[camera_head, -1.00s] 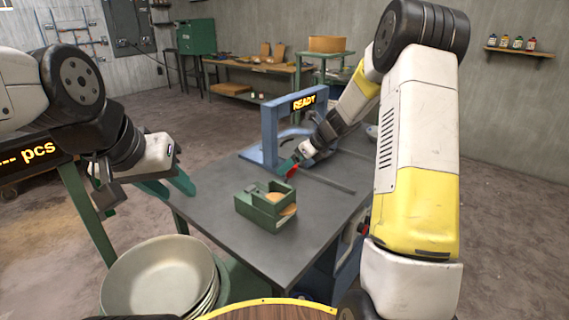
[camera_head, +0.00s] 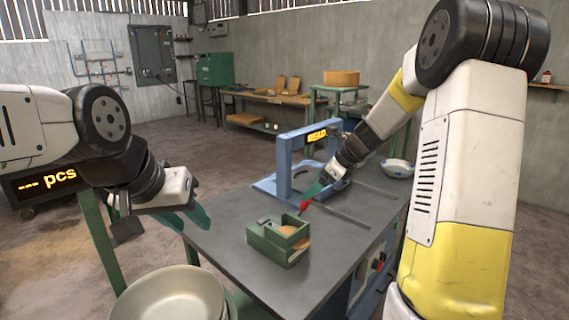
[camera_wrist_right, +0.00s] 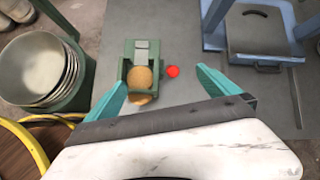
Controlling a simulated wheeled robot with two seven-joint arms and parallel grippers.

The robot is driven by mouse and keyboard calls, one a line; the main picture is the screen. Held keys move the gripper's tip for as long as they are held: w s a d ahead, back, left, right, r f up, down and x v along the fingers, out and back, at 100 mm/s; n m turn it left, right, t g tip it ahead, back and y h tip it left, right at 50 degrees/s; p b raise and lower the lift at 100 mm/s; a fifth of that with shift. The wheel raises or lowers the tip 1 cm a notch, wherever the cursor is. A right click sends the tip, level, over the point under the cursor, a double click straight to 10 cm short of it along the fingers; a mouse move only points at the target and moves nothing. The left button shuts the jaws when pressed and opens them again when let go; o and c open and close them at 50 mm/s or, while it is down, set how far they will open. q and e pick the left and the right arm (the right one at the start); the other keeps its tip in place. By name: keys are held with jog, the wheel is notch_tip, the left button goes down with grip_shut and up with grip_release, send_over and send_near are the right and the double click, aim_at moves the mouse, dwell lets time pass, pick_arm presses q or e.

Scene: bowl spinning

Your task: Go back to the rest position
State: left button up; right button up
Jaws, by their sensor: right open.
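My right gripper (camera_head: 305,201) is above the dark table (camera_head: 225,232), between the blue frame and the green holder. In the right wrist view (camera_wrist_right: 160,77) its teal fingers are spread with nothing gripped. A small red round spot (camera_wrist_right: 172,71) shows between the fingers; in the head view red (camera_head: 304,206) shows by the fingertips. My left gripper (camera_head: 188,217) hangs at the left, beside the table's left edge. Its teal fingers look apart and empty, though the view is oblique.
The green holder (camera_head: 262,246) with round tan pieces (camera_wrist_right: 138,78) stands on the table. The blue frame (camera_head: 284,165) with a lit display stands behind it. A stack of bowls (camera_wrist_right: 30,65) is at the lower left (camera_head: 165,290). A pale bowl (camera_head: 398,167) is at the table's far right.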

jog(key=s+a+r+n+h, duration=0.1)
jog(key=s+r+n, duration=0.45)
jog(key=s, duration=0.25)
jog(key=s+a+r+n, duration=0.1)
jog(key=s+r+n, duration=0.3)
jog(key=s+n, duration=0.3)
jog(key=s+d+n+h, duration=0.2)
jog(key=s+n, duration=1)
jog(key=s, duration=0.4)
jog(key=shift+s+t, duration=0.15)
jog(key=shift+t, duration=0.15)
